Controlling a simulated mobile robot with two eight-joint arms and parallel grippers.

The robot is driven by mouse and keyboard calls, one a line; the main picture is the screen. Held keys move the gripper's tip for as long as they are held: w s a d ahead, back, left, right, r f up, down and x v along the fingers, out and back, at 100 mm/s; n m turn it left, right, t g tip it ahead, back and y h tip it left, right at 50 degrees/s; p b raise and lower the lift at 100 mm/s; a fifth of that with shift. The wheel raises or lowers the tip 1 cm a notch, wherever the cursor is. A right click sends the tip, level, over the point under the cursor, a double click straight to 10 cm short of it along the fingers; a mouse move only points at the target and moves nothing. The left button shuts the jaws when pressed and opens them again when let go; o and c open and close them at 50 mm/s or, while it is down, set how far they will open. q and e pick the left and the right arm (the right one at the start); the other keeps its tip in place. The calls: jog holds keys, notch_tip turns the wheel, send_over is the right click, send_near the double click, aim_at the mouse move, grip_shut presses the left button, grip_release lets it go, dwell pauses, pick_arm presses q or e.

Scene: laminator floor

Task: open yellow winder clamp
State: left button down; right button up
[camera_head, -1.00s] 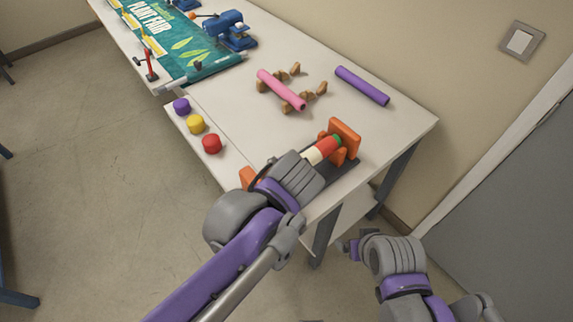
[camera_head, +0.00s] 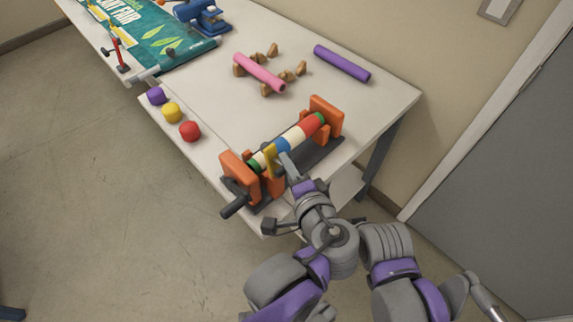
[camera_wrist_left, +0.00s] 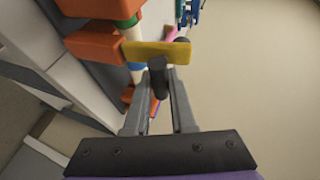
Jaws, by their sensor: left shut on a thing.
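The yellow clamp (camera_head: 269,160) is an upright plate on the winder (camera_head: 240,167), across the roller near its front-left end. In the left wrist view the yellow plate (camera_wrist_left: 150,52) lies just ahead of my fingers, with a short dark handle (camera_wrist_left: 158,80) reaching between them. My left gripper (camera_head: 286,166) is at the clamp's right side, shut on this handle. The roller (camera_head: 294,137) has red, white, blue and green bands and lies between orange end blocks. The fingers of my right gripper do not show; my right arm is at lower right, partly behind the left.
A pink roll (camera_head: 259,72) rests on brown stands behind the winder, and a purple roll (camera_head: 342,63) lies to its right. Purple, yellow and red buttons (camera_head: 190,131) line the table's left edge. A dark crank bar (camera_head: 235,207) sticks out front-left. The wall is at right.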

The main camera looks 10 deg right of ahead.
pick_arm(q)
jog(key=shift+f, duration=0.15)
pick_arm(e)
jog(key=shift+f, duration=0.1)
pick_arm(q)
jog(key=c, duration=0.8)
grip_release()
jog(key=shift+o, duration=0.2)
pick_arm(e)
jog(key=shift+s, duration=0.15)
